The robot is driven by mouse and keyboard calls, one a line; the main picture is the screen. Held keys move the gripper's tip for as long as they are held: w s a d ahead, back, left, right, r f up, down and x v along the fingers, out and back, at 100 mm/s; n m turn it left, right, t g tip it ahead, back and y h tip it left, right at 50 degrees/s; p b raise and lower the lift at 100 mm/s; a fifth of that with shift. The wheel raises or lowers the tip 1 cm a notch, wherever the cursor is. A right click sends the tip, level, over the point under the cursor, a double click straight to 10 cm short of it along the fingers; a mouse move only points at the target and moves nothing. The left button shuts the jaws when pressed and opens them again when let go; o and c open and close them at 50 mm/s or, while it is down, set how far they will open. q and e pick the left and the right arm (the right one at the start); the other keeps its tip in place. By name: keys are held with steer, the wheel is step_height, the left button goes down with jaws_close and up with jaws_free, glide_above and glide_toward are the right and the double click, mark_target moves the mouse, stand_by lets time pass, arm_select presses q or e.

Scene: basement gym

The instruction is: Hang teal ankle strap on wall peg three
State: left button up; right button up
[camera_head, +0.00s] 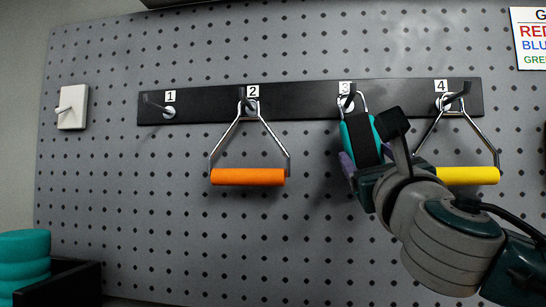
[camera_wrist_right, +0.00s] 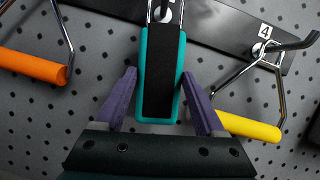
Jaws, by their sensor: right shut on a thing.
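The teal ankle strap (camera_head: 357,128) with a black band hangs down at wall peg three (camera_head: 348,99), under the label 3. Its metal ring shows around the peg in the head view, but I cannot tell how far along the peg it sits. My right gripper (camera_head: 362,165) is shut on the strap's lower part. In the right wrist view, the purple fingers (camera_wrist_right: 160,98) stand on either side of the strap (camera_wrist_right: 176,65), and the metal ring runs up past the top edge. The far finger is mostly hidden in the head view. My left gripper is out of view.
A black rail (camera_head: 310,95) carries the numbered pegs on a grey pegboard. Peg one (camera_head: 160,103) is empty. An orange handle (camera_head: 248,176) hangs from peg two, and a yellow handle (camera_head: 470,175) from peg four, close beside my right gripper. Teal rolls (camera_head: 24,262) are at the lower left.

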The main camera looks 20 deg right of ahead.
stand_by(0.3)
steer(key=o, duration=1.4)
